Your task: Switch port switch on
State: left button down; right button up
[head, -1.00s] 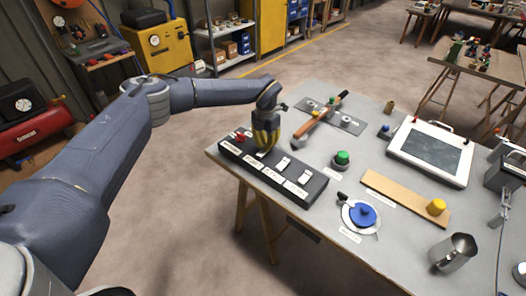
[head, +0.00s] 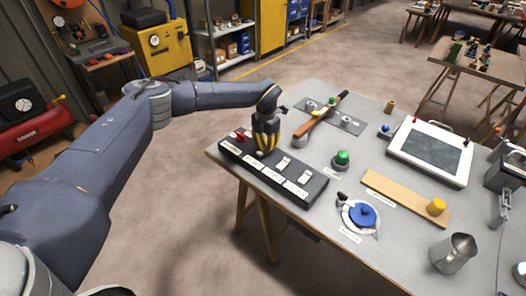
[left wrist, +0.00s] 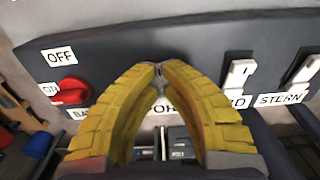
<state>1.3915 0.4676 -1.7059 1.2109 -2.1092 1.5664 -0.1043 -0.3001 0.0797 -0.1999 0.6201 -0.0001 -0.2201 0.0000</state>
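The dark switch panel (head: 300,187) lies along the left edge of the table. It carries a red knob (head: 240,137) at its left end and white rocker switches in a row. My left gripper (head: 262,153) points down at the panel, between the red knob and the two visible white switches. In the left wrist view its yellow fingers (left wrist: 160,66) arch together and their tips meet over the panel face. They hide the port switch and most of its label; only "OR" shows. Two white switches (left wrist: 238,75) stand to the right, by "D" and "STERN". My right gripper is out of view.
Behind the panel a wooden-handled tool (head: 322,118) lies on a grey plate. A green button (head: 342,158), a blue-lidded dish (head: 361,215), a wooden board (head: 395,195), a metal jug (head: 453,253) and a white-framed screen (head: 432,152) occupy the table.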

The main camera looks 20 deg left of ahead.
pick_arm(q)
jog(key=shift+r, duration=3.55)
